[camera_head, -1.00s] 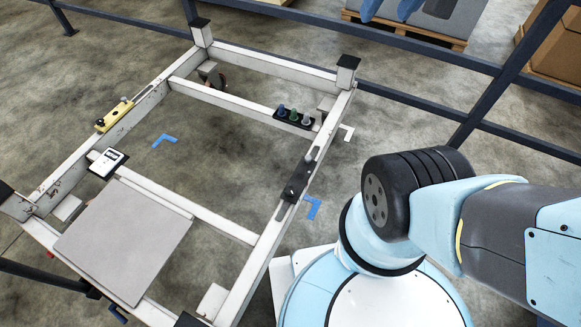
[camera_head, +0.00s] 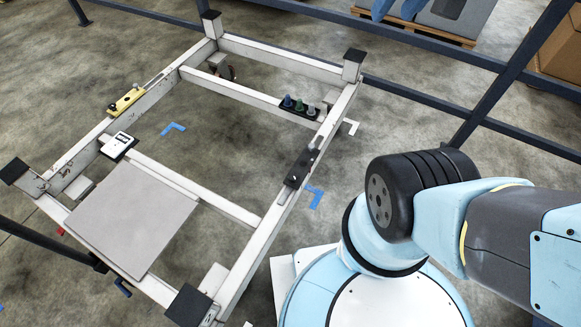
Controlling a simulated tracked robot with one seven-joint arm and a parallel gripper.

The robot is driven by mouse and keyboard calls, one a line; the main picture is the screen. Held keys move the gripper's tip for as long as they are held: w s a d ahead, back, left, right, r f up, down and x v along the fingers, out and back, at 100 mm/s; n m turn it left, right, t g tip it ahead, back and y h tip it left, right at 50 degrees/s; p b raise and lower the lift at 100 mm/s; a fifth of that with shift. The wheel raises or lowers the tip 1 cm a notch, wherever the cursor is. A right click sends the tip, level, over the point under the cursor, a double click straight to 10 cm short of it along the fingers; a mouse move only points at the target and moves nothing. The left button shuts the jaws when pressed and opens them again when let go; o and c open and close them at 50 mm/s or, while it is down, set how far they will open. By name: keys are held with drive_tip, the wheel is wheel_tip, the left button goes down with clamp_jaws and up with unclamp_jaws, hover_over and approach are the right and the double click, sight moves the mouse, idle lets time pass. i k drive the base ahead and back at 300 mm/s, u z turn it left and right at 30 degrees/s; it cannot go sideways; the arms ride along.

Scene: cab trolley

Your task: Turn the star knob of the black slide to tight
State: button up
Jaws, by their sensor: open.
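The black slide (camera_head: 300,168) sits on the right-hand rail of the white trolley frame (camera_head: 262,242), left of my arm. A small dark knob (camera_head: 291,180) shows at its near end; it is too small to make out its star shape or how tight it is. A pale slot or rod runs from the slide's far end along the rail. My gripper is out of view; only my arm's upper links show at the right, apart from the slide.
A yellow slide (camera_head: 126,101) sits on the left rail, with a white device (camera_head: 119,144) near it. Blue, green and grey knobs stand on a black plate (camera_head: 299,108) on the crossbar. A grey panel (camera_head: 133,217) covers the near left. Dark railings (camera_head: 425,92) run behind.

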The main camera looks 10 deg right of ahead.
sight(293, 176)
drive_tip(key=u, duration=0.1)
drive_tip(key=k, duration=0.3)
drive_tip(key=u, duration=1)
drive_tip(key=k, duration=1.4)
drive_tip(key=z, duration=1.05)
drive_tip(key=i, duration=1.7)
drive_tip(key=u, duration=0.1)
